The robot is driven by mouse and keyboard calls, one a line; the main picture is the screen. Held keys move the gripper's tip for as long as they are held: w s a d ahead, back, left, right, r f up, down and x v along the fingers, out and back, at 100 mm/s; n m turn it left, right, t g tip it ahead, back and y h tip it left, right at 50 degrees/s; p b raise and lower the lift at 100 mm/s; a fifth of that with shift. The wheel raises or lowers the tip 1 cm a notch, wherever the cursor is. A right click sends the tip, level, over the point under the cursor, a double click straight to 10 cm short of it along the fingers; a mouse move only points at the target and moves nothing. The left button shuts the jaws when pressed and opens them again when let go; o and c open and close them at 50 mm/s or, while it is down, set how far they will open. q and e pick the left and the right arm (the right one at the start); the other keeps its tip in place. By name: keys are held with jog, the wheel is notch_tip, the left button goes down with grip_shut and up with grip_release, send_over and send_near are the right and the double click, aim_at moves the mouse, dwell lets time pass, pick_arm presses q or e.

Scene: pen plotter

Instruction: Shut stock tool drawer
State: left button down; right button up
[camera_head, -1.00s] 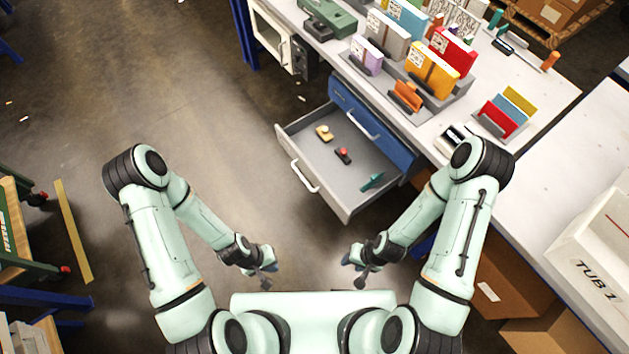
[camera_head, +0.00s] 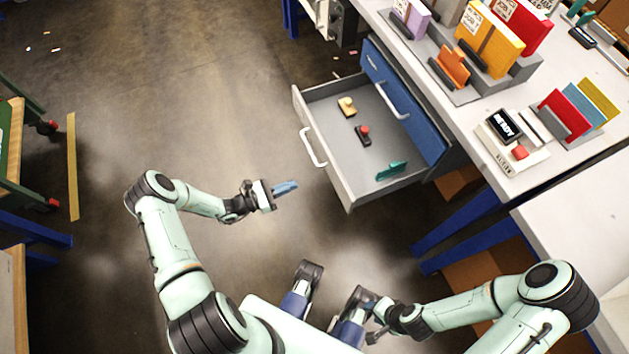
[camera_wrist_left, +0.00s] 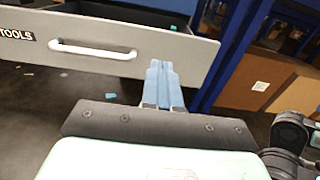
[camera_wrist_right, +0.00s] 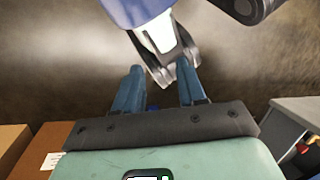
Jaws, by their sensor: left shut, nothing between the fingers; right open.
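The stock tool drawer (camera_head: 335,184) is pulled well out from the blue-fronted cabinet under the bench. Inside lie a yellow item (camera_head: 346,106), a dark item with a red top (camera_head: 363,134) and a teal item (camera_head: 392,171). Its pale front with a white handle (camera_wrist_left: 92,50) and a "TOOLS" label shows in the left wrist view. My left gripper (camera_head: 287,187) is shut and empty, a short way in front of the drawer front, pointing at it. My right gripper (camera_wrist_right: 158,92) is open and empty, low near my base and away from the drawer.
The bench (camera_head: 450,110) above holds coloured upright folders, an orange item in a holder (camera_head: 453,68) and a small device reading "READY" (camera_head: 505,127). A second white table (camera_head: 580,220) stands at the right. The floor left of the drawer is clear.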

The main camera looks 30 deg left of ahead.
pick_arm(q)
jog(key=b, duration=0.1)
send_near(334, 169)
jog(key=x, duration=0.5)
jog(key=shift+d, duration=0.15)
jog(key=shift+x, duration=0.85)
pick_arm(e)
jog(key=shift+w+d+f+t, duration=0.25)
jog(key=shift+w+f, duration=0.15)
jog(key=shift+w, duration=0.1)
jog(key=shift+w+d+f+t, duration=0.15)
jog(key=shift+w+d+f, duration=0.05)
jog(key=shift+w+f, duration=0.25)
pick_arm(q)
jog(key=shift+r, duration=0.1)
